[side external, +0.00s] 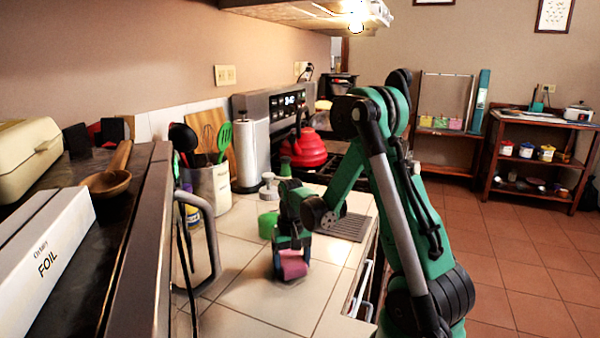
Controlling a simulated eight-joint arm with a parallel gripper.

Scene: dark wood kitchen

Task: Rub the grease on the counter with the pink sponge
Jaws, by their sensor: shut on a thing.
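The pink sponge (292,265) is between the fingers of my gripper (288,262), which is shut on it. My gripper points down over the tiled counter (260,300), near its right front edge. The sponge is at or just above the tiles; I cannot tell whether it touches them. I cannot make out any grease on the counter in this view; part of the surface is hidden behind my gripper and arm.
A green object (267,225) stands just behind my gripper. A paper towel roll (246,155), a utensil crock (213,188) and a red kettle-like pot (308,150) are farther back. The tiles in front are clear.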

